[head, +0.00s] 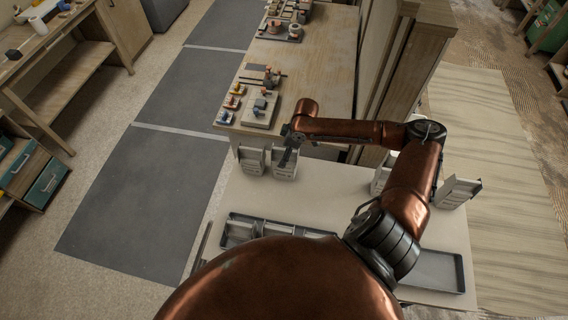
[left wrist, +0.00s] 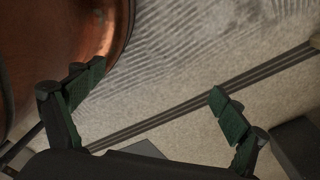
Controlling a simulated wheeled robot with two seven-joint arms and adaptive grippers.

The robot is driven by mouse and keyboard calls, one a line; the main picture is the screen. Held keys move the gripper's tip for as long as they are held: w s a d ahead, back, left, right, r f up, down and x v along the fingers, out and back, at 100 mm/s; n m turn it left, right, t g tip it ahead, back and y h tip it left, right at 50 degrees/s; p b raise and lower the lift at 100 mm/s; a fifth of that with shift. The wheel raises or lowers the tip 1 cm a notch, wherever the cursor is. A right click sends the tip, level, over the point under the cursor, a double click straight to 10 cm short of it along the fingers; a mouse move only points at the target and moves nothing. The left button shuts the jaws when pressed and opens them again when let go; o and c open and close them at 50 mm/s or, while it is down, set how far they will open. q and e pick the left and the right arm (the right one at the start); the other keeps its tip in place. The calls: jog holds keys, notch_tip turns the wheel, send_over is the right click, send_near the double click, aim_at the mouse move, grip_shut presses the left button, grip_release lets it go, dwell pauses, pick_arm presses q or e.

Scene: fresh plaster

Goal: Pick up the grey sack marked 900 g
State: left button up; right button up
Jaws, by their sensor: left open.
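No grey sack with a readable 900 g mark can be made out in either view. In the head view a pale upright holder (head: 252,160) and a second one (head: 284,170) stand at the back left of the white table. My right gripper (head: 287,157) is small and dark, over or just in front of the second holder; whether it touches it or holds anything is unclear. In the left wrist view my left gripper (left wrist: 145,95) is open and empty, its green-padded fingers wide apart above the floor. It is not seen in the head view.
The white table (head: 330,190) bears a dark tray (head: 290,229) with pale items, hard to identify, and a grey tray (head: 440,270) at right. More pale holders (head: 457,191) stand at right. A wooden bench (head: 312,75) with small parts lies behind. Dark mats (head: 140,200) cover open floor at left.

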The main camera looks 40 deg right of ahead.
jog(key=x, duration=0.4)
jog(key=shift+a+r, duration=0.1)
jog(key=shift+a, duration=0.15)
jog(key=shift+f, duration=0.4)
jog(key=c, duration=0.4)
grip_shut()
pick_arm(q)
jog(key=shift+w+r, duration=0.2)
jog(key=shift+w, duration=0.35)
pick_arm(e)
jog(key=shift+r, duration=0.1)
